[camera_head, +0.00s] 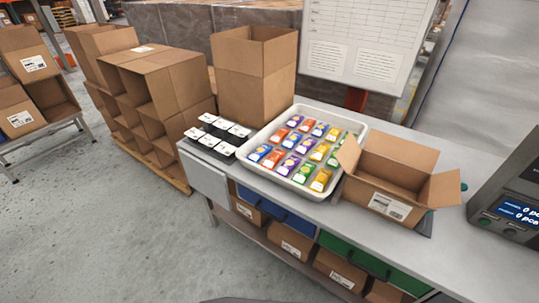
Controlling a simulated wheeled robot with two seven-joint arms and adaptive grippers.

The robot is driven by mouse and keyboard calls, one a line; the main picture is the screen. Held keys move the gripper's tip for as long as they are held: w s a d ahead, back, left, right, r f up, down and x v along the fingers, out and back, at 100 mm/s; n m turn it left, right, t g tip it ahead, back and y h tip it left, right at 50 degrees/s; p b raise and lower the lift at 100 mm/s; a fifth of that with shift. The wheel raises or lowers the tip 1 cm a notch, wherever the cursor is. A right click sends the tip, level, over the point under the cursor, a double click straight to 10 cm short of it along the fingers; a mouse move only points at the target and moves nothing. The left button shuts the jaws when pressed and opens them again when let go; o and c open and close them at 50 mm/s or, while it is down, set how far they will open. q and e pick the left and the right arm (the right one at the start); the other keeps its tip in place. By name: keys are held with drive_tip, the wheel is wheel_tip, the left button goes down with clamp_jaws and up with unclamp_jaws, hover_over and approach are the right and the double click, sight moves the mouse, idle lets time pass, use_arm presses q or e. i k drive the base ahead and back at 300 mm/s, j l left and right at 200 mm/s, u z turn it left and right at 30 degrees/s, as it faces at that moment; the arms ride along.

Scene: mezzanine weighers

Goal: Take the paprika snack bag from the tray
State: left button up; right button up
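A white tray (280,184) stands on the grey bench and holds several small snack bags in rows. The bags are blue, orange, purple, yellow and green. An orange bag (274,158) lies in the front row, and another orange bag (307,125) lies towards the back. The print is too small to read, so I cannot tell which bag is paprika. Neither of my grippers is in view.
An open carton (390,208) stands right of the tray, with a scale (515,212) at the far right. Black holders with white cards (222,123) sit left of the tray, a tall open box (252,80) behind. Stacked cartons (160,85) stand left; the floor in front is clear.

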sight(274, 158)
drive_tip(key=i+j+z, duration=0.1)
drive_tip(key=j, duration=0.25)
drive_tip(key=i+j+z, duration=0.1)
drive_tip(key=j, duration=0.3)
drive_tip(key=i+j+z, duration=0.1)
drive_tip(key=j, duration=0.25)
drive_tip(key=i+j, duration=0.25)
drive_tip(key=j, duration=0.15)
drive_tip(key=i+j+z, duration=0.15)
drive_tip(key=j, duration=0.25)
drive_tip(key=k, duration=0.05)
